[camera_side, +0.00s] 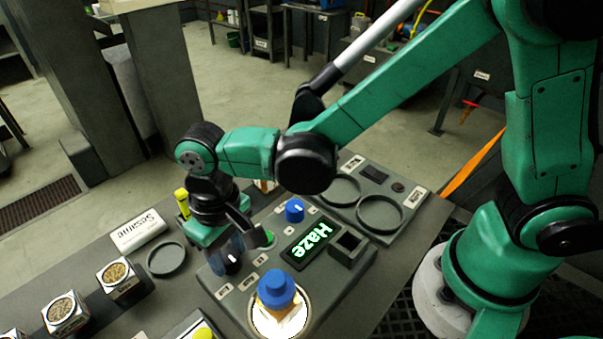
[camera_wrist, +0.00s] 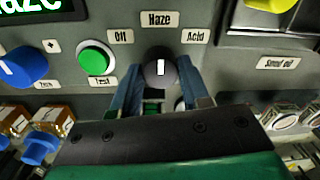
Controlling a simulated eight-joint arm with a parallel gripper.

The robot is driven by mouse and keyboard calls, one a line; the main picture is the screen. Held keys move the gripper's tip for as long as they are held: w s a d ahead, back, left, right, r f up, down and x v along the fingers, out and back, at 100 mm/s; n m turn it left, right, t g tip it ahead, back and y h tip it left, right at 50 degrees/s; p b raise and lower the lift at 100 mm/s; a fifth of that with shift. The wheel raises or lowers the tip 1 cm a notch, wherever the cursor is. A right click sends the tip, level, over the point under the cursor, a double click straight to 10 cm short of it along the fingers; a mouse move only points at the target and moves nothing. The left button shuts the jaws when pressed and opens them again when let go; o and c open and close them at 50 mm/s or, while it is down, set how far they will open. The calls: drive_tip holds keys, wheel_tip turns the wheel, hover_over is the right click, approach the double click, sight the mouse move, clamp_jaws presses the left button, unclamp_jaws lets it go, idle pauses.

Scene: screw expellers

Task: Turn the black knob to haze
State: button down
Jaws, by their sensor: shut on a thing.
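The black knob (camera_wrist: 158,73) sits on the grey control panel in the wrist view, below the "Haze" label (camera_wrist: 159,19) and between the "Off" and "Acid" labels. Its white mark stands upright, toward "Haze". My gripper (camera_wrist: 160,84) is shut on the knob, one finger on each side. In the side view my gripper (camera_side: 233,252) reaches down to the panel and partly hides the knob (camera_side: 232,264). The lit display (camera_side: 312,239) reads "Haze" in green.
A green button (camera_wrist: 96,60) and a blue knob (camera_wrist: 22,68) lie left of the black knob. A blue-capped container (camera_side: 277,290) stands on a lit round spot. Sample boxes (camera_side: 66,309) and a "Sesame" block (camera_side: 138,231) sit at the left.

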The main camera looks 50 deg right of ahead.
sight(230, 253)
drive_tip(key=shift+c, duration=2.1)
unclamp_jaws()
drive_tip(key=shift+d+r, duration=0.1)
drive_tip(key=shift+r, duration=2.7)
drive_tip(key=d+r+m+t, duration=0.1)
drive_tip(key=d+r+t, duration=0.1)
drive_tip(key=d, duration=0.7)
drive_tip(key=s+d+r+m+t, duration=0.1)
drive_tip(key=d+r+t, duration=0.1)
drive_tip(key=d+t, duration=0.3)
drive_tip(key=d, duration=0.4)
drive_tip(key=shift+s+d+h, duration=0.15)
drive_tip(key=shift+d+h, duration=0.15)
drive_tip(key=shift+d, duration=0.1)
